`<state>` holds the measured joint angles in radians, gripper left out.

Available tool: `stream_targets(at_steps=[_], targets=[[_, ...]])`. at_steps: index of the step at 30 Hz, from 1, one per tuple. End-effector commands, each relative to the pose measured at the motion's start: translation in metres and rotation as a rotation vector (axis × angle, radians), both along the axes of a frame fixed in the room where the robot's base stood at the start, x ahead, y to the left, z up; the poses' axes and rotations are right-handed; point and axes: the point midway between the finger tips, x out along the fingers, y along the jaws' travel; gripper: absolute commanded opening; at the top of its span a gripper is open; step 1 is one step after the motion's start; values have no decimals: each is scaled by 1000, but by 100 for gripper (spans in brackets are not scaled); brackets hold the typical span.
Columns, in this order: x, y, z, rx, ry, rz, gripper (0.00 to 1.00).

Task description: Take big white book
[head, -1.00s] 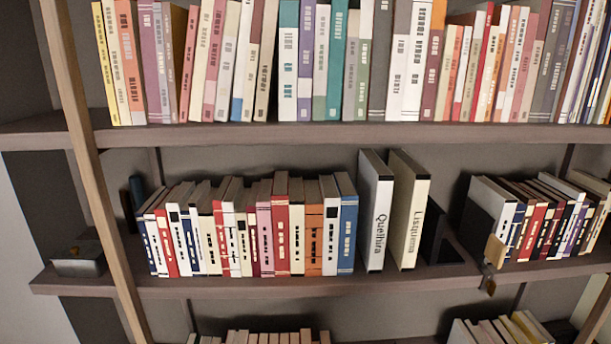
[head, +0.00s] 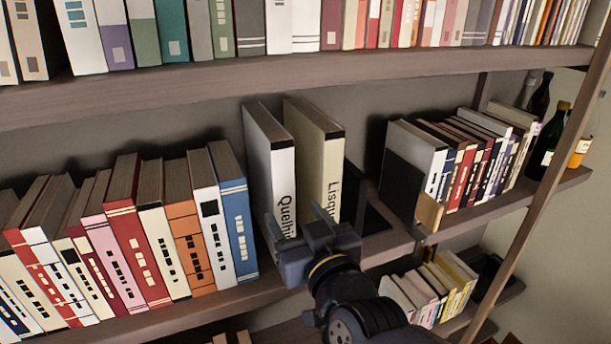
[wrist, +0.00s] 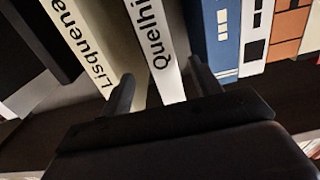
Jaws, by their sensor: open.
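The big white book (head: 283,185), with "Quelhira" on its spine, stands upright on the middle shelf. It also shows in the wrist view (wrist: 155,45). A similar cream book (head: 330,170) marked "Lisquena" stands to its right in the head view, with a narrow gap between. My gripper (head: 298,220) is open in front of the lower spines and hides part of their lettering. In the wrist view my gripper (wrist: 162,78) has its fingers on either side of the white spine's lower end. I cannot tell whether they touch it. One finger overlaps the edge of the cream book (wrist: 85,40).
A blue book (head: 233,205) ends the row left of the white book, with a small gap. A black bookend (head: 355,195) stands right of the cream book. The upper shelf (head: 200,85) runs above the books.

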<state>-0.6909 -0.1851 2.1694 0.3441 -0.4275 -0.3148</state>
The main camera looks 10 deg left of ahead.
Motion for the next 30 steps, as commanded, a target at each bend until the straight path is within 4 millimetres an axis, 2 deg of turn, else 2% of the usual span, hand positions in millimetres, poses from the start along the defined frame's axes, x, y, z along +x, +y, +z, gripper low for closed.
stream_targets(at_steps=[12, 23, 30], targets=[[37, 24, 2, 4, -7, -1, 60], [53, 34, 2, 5, -5, -1, 60], [74, 49, -1, 3, -3, -1, 60]])
